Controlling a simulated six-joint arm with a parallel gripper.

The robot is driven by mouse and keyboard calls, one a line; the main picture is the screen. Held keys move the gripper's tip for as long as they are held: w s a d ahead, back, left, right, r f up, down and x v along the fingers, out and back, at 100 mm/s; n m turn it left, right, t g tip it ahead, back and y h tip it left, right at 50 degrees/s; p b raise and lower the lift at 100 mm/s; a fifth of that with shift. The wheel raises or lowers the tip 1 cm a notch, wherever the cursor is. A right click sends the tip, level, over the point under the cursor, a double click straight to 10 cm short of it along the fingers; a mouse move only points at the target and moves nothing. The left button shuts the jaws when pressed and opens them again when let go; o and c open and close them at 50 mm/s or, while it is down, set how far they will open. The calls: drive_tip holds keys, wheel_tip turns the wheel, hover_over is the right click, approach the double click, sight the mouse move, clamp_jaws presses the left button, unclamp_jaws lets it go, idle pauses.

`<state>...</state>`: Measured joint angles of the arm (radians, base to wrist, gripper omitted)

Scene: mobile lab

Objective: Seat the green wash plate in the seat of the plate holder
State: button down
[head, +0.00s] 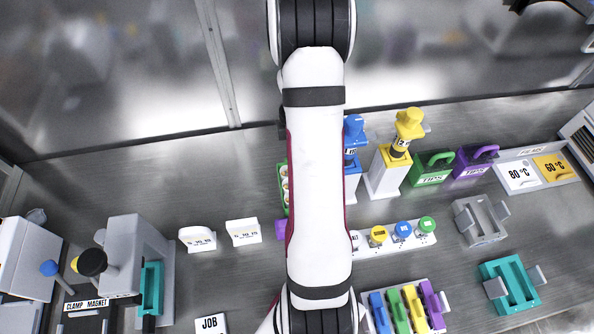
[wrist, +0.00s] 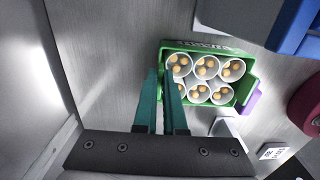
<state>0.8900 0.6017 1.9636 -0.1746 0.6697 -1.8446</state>
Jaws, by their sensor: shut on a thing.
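The green wash plate (wrist: 213,45) holds several white round wells with orange-tan balls in them, seen in the wrist view. In the head view only a strip of the plate (head: 283,182) shows at the left of my arm. My gripper (wrist: 161,76) has teal fingers closed on the plate's left edge; the exact contact is hard to see. In the head view my arm hides the gripper. At the right stand a grey frame-like holder (head: 482,226) and a teal one (head: 513,283), both with grey side tabs. I cannot tell which is the plate holder.
Blue and yellow-topped dispensers (head: 392,176), green (head: 430,172) and purple (head: 474,165) carriers stand behind. Colored knobs (head: 402,236) and a rack of colored pieces (head: 408,308) lie right of my arm. A grey clamp machine (head: 137,255) stands left.

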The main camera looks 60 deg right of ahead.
wheel_tip(320, 180, up, 10)
drive_tip(key=w+a+r+m, duration=0.4)
drive_tip(key=w+a+r, duration=0.5)
drive_tip(key=w+a, duration=0.35)
drive_tip(key=w+a+r+m, duration=0.15)
drive_tip(key=a+r, duration=0.25)
drive_tip(key=a, duration=0.4)
drive_tip(key=w+a+r+m, duration=0.1)
drive_tip(key=a+r+m, duration=0.2)
drive_tip(key=a+r, duration=0.35)
drive_tip(key=n, duration=0.9)
hover_over(88, 318)
drive_tip(key=shift+m, duration=0.25)
wheel_tip(88, 318, down, 26)
drive_tip(key=shift+f, duration=0.25)
